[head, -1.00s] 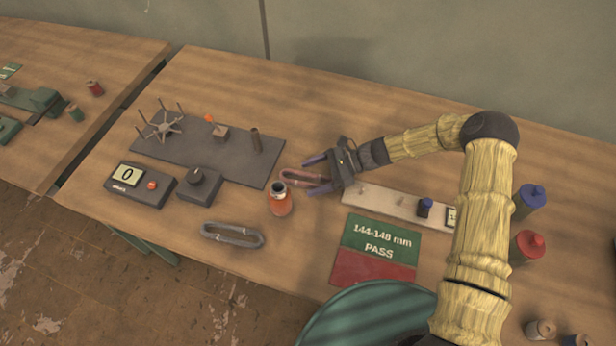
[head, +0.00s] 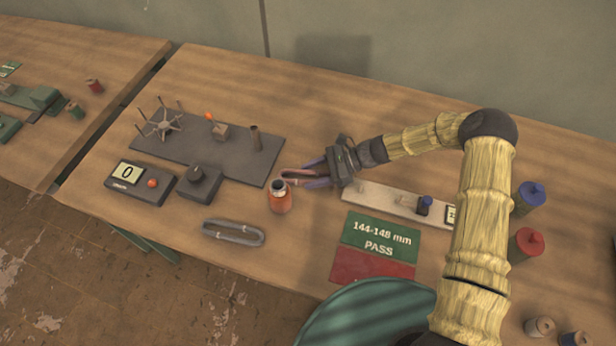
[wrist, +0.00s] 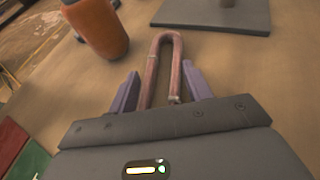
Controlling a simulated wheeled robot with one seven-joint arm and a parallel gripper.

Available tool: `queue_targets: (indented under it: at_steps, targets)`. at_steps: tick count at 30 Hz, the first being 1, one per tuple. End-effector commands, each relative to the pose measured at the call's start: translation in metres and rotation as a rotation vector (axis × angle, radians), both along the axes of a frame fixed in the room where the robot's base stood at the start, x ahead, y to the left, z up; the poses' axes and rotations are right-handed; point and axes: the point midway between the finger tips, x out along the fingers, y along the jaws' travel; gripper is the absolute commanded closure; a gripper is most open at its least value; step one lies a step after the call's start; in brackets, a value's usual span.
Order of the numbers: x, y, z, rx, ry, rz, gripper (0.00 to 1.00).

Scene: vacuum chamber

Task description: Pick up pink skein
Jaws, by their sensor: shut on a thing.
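The pink skein (head: 295,173) is a long narrow loop, and it also shows in the wrist view (wrist: 176,70). My gripper (head: 318,172) has its purple fingers on either side of the skein's near part. In the wrist view, my gripper (wrist: 160,92) is shut on the skein, whose rounded end sticks out ahead of the fingertips. The skein's near end is hidden under the gripper body. I cannot tell clearly whether the skein is touching the table.
An orange jar (head: 281,197) stands close to the skein, and it fills the wrist view's top left (wrist: 97,25). A grey skein (head: 233,232) lies in front. A dark board (head: 200,150) with a pronged wheel is at left. A PASS card (head: 380,236) lies near the gripper.

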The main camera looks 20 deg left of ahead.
Motion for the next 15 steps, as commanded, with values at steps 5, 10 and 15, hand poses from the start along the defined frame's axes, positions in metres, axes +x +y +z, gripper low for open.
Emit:
queue_targets:
  at_steps: [5,10,15]
  targets:
    - [0.000,0.000,-0.001,-0.002,-0.001,0.000,0.72]
    - [0.001,0.000,0.005,-0.001,-0.001,-0.001,0.72]
    - [0.001,0.000,0.026,-0.001,-0.004,0.000,0.72]
